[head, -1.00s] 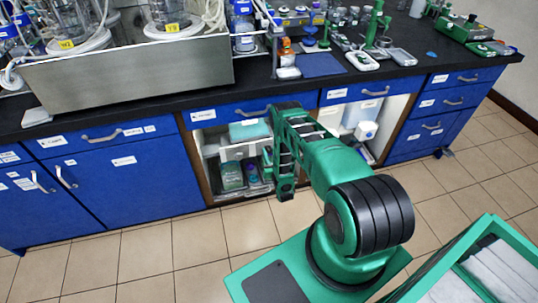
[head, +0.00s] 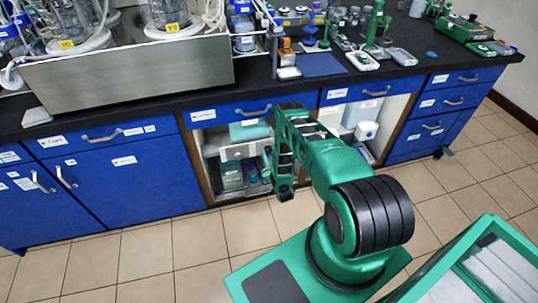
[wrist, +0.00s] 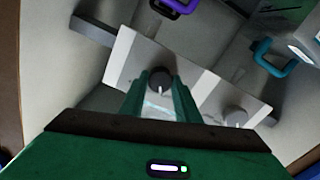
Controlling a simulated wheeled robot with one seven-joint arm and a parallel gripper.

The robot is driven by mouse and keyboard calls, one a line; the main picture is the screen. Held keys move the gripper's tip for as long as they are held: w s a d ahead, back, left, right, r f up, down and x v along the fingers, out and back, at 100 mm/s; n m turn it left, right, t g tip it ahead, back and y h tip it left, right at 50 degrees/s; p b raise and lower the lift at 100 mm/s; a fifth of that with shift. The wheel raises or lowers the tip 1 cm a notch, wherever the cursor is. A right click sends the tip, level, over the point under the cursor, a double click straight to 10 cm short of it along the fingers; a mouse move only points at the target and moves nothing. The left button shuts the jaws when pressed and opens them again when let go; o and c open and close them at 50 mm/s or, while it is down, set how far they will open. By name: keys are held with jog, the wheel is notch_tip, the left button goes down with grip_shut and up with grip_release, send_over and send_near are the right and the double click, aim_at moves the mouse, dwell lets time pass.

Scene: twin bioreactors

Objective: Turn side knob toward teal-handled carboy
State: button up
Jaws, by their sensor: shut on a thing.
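A pale rectangular panel (wrist: 128,58) on a dark bar crosses the wrist view at a slant. Its dark round knob (wrist: 161,77), with a light pointer mark, sits between my fingertips. My gripper (wrist: 160,88) is shut on this dark knob. A second, grey knob (wrist: 235,116) is on the panel to the lower right, apart from my fingers. A teal handle (wrist: 270,54) shows at the upper right and a purple handle (wrist: 180,5) at the top; the carboys below them are mostly out of view. In the head view, my arm hides the fingers and knob.
The open cabinet (head: 205,170) under the black bench top (head: 150,113) surrounds the work area. Its wooden side wall and blue drawer fronts (head: 240,112) are close to my arm. Glassware and a metal tub (head: 130,75) stand on the bench. The tiled floor (head: 150,250) at left is clear.

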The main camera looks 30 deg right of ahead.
jog(key=shift+n, duration=1.3)
jog(key=shift+a+n, duration=0.1)
jog(key=shift+n, duration=0.2)
jog(key=o, duration=1)
jog(key=shift+o, duration=0.2)
jog(key=v, duration=1)
jog(key=shift+s, duration=0.35)
jog(key=shift+a, duration=0.1)
